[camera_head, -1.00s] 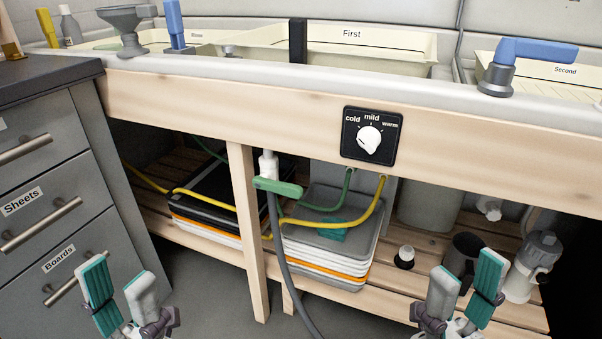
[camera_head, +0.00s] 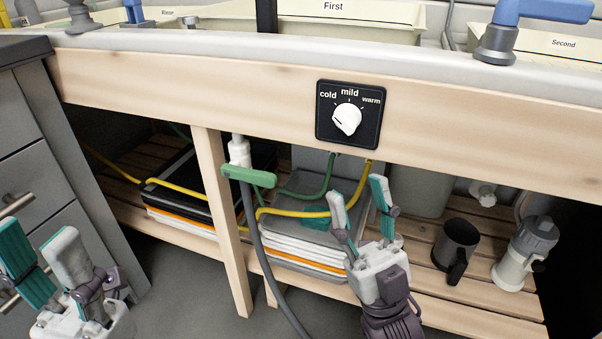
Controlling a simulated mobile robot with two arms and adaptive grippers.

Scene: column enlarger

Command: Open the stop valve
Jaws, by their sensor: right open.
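The stop valve appears to be the white fitting (camera_head: 239,150) with a green lever handle (camera_head: 248,176) under the wooden front rail. The lever lies roughly level, across the line of the grey hose (camera_head: 262,245) that hangs below. My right gripper (camera_head: 359,195) is open and empty, to the right of the lever and a little lower in the picture, in front of the stacked trays. It is apart from the lever. My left gripper (camera_head: 38,240) is open and empty at the lower left, in front of the grey drawers.
A dial (camera_head: 348,118) marked cold, mild and warm sits on the rail (camera_head: 450,125). A wooden post (camera_head: 222,220) stands just left of the hose. Yellow and green hoses cross stacked trays (camera_head: 300,240). A dark jug (camera_head: 456,250) and a grey-white bottle (camera_head: 525,255) stand on the slatted shelf.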

